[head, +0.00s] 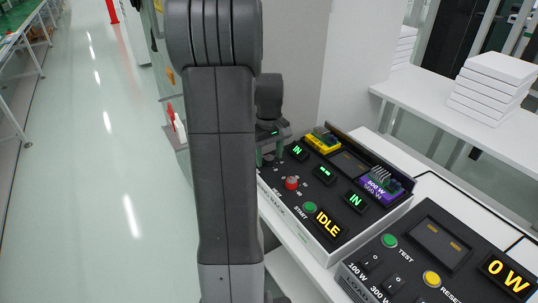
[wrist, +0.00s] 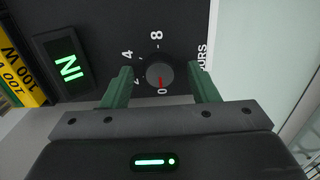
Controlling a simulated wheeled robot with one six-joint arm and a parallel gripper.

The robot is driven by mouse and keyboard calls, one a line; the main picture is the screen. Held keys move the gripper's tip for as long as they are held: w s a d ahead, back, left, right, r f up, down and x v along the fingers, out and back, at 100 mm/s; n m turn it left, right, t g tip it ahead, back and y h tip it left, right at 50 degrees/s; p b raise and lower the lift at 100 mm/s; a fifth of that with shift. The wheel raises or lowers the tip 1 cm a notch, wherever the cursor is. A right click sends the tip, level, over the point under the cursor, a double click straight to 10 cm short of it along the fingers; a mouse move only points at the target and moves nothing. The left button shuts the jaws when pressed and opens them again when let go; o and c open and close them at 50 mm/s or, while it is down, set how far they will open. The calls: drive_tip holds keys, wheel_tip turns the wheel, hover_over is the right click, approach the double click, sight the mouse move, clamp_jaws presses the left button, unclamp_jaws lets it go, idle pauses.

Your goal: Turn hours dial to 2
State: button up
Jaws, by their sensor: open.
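The hours dial (wrist: 160,73) is a round grey knob on a dark panel in the wrist view. Its red mark points at the 0, toward my gripper's body. The labels 2, 4 and 8 show around it, and the word HOURS is partly hidden by a finger. My gripper (wrist: 160,69) is open, with one green finger on each side of the dial and gaps between. I cannot tell how far the fingertips are above the panel. In the head view my gripper (head: 270,154) is over the far left end of the black console (head: 322,202), partly behind my arm.
A load panel (head: 438,252) stands at right. Open floor lies left.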

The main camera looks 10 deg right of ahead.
drive_tip(key=c, duration=1)
drive_tip(key=m+p, duration=0.2)
drive_tip(key=m, duration=0.3)
drive_tip(key=shift+m, duration=0.4)
drive_tip(key=m+p, duration=0.1)
drive_tip(key=m, duration=0.4)
drive_tip(key=shift+m, duration=0.4)
drive_tip(key=o, duration=1)
